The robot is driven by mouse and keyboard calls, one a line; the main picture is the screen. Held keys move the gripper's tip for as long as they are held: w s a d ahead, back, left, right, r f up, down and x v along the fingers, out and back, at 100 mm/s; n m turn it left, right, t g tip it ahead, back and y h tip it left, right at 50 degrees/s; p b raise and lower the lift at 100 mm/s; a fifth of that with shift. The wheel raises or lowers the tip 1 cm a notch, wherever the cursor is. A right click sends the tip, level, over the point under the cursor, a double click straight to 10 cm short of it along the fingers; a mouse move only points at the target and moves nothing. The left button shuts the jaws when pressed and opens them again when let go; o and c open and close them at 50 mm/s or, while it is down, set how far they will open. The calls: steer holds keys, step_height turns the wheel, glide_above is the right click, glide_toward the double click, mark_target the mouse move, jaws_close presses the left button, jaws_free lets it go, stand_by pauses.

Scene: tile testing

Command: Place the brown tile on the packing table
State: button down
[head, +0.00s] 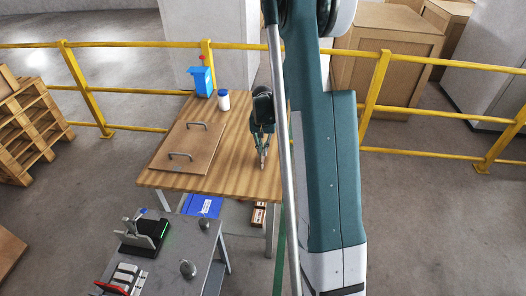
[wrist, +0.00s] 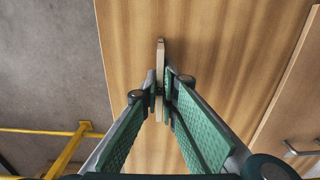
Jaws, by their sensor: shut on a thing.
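My gripper (head: 263,150) is over the right part of the wooden packing table (head: 225,187). In the wrist view my gripper (wrist: 160,88) is shut on a thin tile (wrist: 160,52), seen edge-on and upright between the green-padded fingers. The tile's edge looks pale brown; its faces are mostly hidden. In the head view only a small bit of the tile (head: 262,166) shows below the fingertips. The table top (wrist: 215,50) lies beneath it in the wrist view. I cannot tell whether the tile touches the table.
A brown board with two handles (head: 187,147) lies on the table's left part. A white jar with a blue lid (head: 223,101) and a blue device (head: 202,80) stand at the back. A grey bench with test devices (head: 180,260) stands in front. Yellow railing (head: 100,45) runs behind.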

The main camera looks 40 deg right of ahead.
steer(key=c, duration=2.6)
jaws_free()
steer(key=shift+f, duration=0.1)
step_height(320, 180, up, 12)
steer(key=shift+r+p, duration=0.15)
steer(key=shift+p, duration=0.95)
